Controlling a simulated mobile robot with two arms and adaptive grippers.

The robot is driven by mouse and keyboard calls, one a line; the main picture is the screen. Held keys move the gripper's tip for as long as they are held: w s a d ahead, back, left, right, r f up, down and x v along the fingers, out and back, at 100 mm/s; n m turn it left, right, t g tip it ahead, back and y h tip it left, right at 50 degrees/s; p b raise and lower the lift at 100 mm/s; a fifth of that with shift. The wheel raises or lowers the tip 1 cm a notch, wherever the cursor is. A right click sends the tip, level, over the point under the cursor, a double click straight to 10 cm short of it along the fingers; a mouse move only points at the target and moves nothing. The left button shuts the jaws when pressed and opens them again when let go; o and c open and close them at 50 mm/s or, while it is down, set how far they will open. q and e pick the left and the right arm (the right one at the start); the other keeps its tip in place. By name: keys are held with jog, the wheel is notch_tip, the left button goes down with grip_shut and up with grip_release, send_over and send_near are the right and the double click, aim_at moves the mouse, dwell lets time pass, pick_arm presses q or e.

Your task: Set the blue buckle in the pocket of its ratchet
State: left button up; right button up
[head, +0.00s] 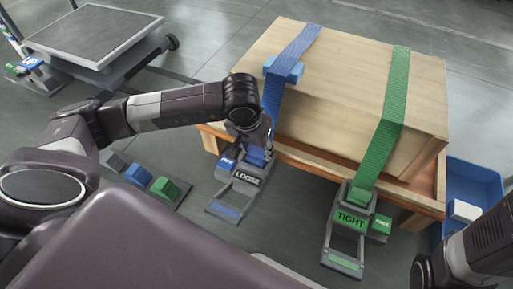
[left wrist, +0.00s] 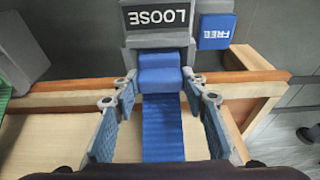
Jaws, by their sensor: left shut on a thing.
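The blue ratchet (head: 228,194), labelled LOOSE, is on the near side of the wooden crate. It also shows at the top of the left wrist view (left wrist: 157,39). The blue buckle (head: 257,156) is at the end of the blue strap (head: 274,97), right at the ratchet's crate-side end. My left gripper (head: 266,148) is shut on the buckle, with a finger on each side of it in the left wrist view (left wrist: 160,82). I cannot tell how deep the buckle sits in the pocket. My right gripper is out of view.
A green strap (head: 386,130) runs to a ratchet labelled TIGHT (head: 345,222). The wooden crate (head: 345,75) stands on a pallet. A blue bin (head: 478,180) is at the right. A grey board with coloured blocks (head: 151,185) lies left. A cart (head: 95,38) stands far left.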

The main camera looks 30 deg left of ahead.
pick_arm(q)
jog(key=shift+f+b, duration=0.3)
jog(key=shift+f, duration=0.05)
jog(key=o, duration=1.6)
jog(key=shift+r, duration=0.1)
jog(key=v, duration=1.1)
jog(key=shift+s+r, duration=0.2)
jog(key=shift+r, duration=0.2)
